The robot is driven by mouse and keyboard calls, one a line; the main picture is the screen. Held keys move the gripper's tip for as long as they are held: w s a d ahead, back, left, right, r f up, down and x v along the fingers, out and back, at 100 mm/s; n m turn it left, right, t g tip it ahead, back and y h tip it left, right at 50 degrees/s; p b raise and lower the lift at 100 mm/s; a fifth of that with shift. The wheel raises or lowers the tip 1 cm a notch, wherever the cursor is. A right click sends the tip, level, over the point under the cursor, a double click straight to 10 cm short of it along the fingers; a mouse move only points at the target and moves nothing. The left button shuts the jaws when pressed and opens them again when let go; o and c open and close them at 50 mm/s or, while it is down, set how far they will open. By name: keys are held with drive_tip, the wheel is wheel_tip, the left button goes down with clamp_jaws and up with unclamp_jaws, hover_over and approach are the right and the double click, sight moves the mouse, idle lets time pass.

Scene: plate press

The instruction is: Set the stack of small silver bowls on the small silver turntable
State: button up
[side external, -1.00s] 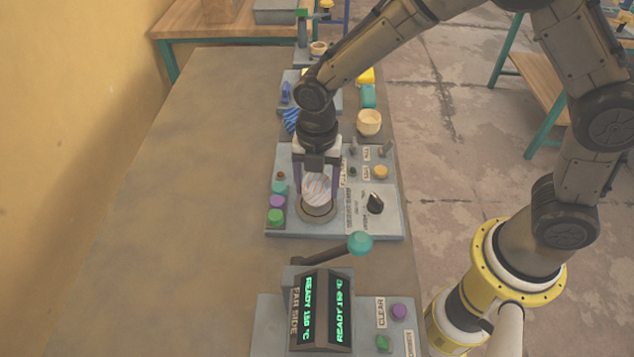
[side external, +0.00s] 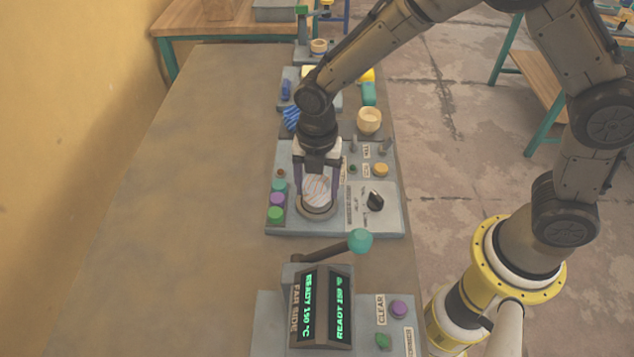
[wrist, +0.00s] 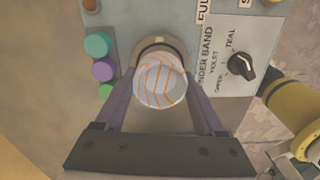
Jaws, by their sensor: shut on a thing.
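My gripper (side external: 318,188) is shut on a pale silvery, rounded piece with thin orange stripes (side external: 317,190), which stands where the stack of small bowls would be. Separate bowls cannot be told apart in it. In the wrist view the striped piece (wrist: 160,82) sits between the two purple fingers (wrist: 160,108). The small round turntable (side external: 317,214) lies directly beneath it on the grey panel, and its rim (wrist: 158,42) shows behind the piece in the wrist view. Whether the piece touches the turntable cannot be told.
The panel has green and purple buttons (side external: 277,207) on the left and a black dial (side external: 376,198) on the right. A teal-knobbed lever (side external: 360,241) and a display box (side external: 322,308) stand in front. A cream bowl (side external: 369,121) is behind. The table's left side is clear.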

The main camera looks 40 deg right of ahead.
drive_tip(key=o, duration=1.5)
drive_tip(key=shift+c, duration=0.2)
wheel_tip(320, 180, up, 14)
drive_tip(key=shift+f, duration=0.1)
